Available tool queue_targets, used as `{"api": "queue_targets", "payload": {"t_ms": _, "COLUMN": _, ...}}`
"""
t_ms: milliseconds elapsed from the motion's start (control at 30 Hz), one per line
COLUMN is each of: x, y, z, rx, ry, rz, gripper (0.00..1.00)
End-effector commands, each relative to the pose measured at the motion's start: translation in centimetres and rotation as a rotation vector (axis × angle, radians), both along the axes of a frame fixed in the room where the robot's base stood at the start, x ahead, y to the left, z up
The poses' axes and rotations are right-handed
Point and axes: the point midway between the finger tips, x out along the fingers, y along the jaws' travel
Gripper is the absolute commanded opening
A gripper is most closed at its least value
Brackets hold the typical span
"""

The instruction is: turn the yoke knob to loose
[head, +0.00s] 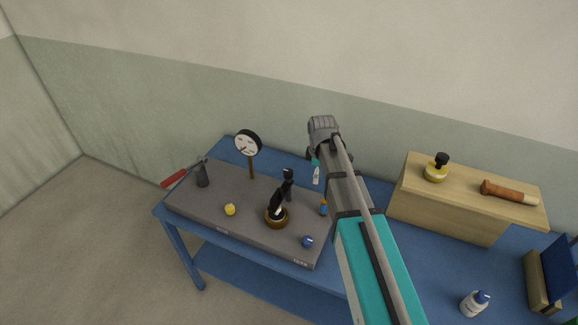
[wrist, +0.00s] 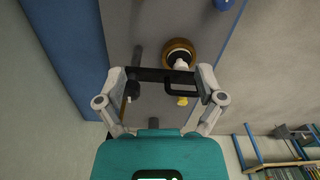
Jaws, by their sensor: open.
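My gripper (wrist: 160,75) is open in the wrist view, with its two grey fingers wide apart; in the head view my own arm largely hides it. A black bracket with a loop handle (wrist: 183,91) shows between the fingers, and I cannot tell whether they touch. Near it are a brass ring base (wrist: 180,47) and a yellow knob (wrist: 182,101). In the head view the brass base (head: 276,218) carries a tilted black part (head: 278,203); the yellow knob (head: 230,209) is left and a blue knob (head: 307,241) right. I cannot tell which is the yoke knob.
The grey board (head: 205,208) lies on a blue table (head: 360,187). A wooden box (head: 440,215), a white bottle (head: 474,303) and a dark blue upright panel (head: 560,264) are at right.

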Motion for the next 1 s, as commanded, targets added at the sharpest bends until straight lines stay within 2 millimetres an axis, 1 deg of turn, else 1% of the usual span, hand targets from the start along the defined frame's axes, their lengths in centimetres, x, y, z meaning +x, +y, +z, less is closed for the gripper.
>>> {"api": "queue_targets", "payload": {"t_ms": 33, "x": 1.7, "y": 1.4, "z": 1.2, "rx": 0.000, "ry": 0.000, "rz": 0.087, "gripper": 0.87}}
{"api": "queue_targets", "payload": {"t_ms": 200, "x": 5.0, "y": 5.1, "z": 3.1, "rx": 0.000, "ry": 0.000, "rz": 0.391, "gripper": 0.87}}
{"api": "queue_targets", "payload": {"t_ms": 300, "x": 6.5, "y": 7.1, "z": 4.0, "rx": 0.000, "ry": 0.000, "rz": 0.547, "gripper": 0.87}}
{"api": "queue_targets", "payload": {"t_ms": 400, "x": 7.6, "y": 8.6, "z": 4.6, "rx": 0.000, "ry": 0.000, "rz": 0.669, "gripper": 0.87}}
{"api": "queue_targets", "payload": {"t_ms": 500, "x": 8.3, "y": 9.7, "z": 5.0, "rx": 0.000, "ry": 0.000, "rz": 0.757, "gripper": 0.87}}
{"api": "queue_targets", "payload": {"t_ms": 667, "x": 8.6, "y": 10.4, "z": 5.2, "rx": 0.000, "ry": 0.000, "rz": 0.819, "gripper": 0.87}}
{"api": "queue_targets", "payload": {"t_ms": 1000, "x": 8.6, "y": 10.4, "z": 5.1, "rx": 0.001, "ry": 0.000, "rz": 0.823, "gripper": 0.87}}
